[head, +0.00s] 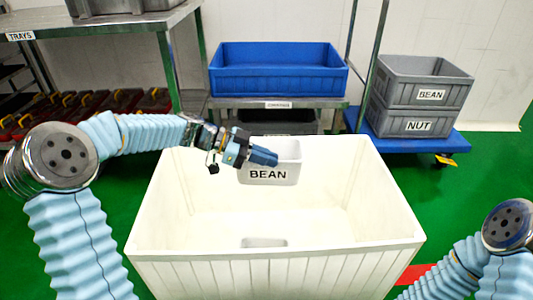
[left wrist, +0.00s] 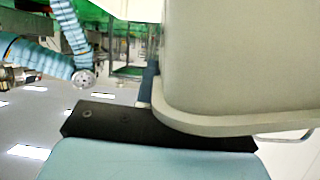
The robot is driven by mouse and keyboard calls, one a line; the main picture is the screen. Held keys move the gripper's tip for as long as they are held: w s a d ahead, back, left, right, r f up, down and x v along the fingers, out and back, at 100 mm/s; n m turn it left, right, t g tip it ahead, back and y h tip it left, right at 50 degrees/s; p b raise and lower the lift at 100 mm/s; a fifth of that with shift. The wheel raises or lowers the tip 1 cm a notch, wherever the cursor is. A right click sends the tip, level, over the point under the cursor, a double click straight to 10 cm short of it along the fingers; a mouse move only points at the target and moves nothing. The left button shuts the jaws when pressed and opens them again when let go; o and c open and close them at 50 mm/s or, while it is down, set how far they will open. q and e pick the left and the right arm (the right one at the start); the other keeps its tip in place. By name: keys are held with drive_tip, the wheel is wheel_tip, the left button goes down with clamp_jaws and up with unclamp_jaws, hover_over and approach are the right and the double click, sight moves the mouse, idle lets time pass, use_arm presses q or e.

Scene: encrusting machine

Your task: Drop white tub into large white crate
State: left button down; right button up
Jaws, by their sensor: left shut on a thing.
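The white tub (head: 286,176) with a BEAN label is held by my left gripper (head: 252,154) over the large white crate (head: 375,215). In the head view the tub shows upright against the crate's far inner side, and I cannot tell its exact height. The left gripper is shut on the tub's near upper edge. In the left wrist view the tub (left wrist: 235,60) fills the upper right, close to the gripper's dark finger (left wrist: 150,125). The crate's visible floor is bare. My right gripper is out of view; only part of the right arm shows at the lower right.
A blue bin (head: 278,72) stands on a metal table behind the crate. Grey BEAN and NUT crates (head: 418,125) sit stacked on a blue trolley (head: 440,140) at the right. A metal shelf (head: 110,25) with trays stands at the left. Green floor (head: 480,180) is clear at right.

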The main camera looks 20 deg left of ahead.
use_arm(q)
drive_tip(key=c, duration=1.2)
unclamp_jaws()
drive_tip(key=p+v, duration=0.1)
drive_tip(key=v, duration=1.3)
drive_tip(key=shift+p, duration=0.3)
drive_tip(key=shift+d, duration=0.1)
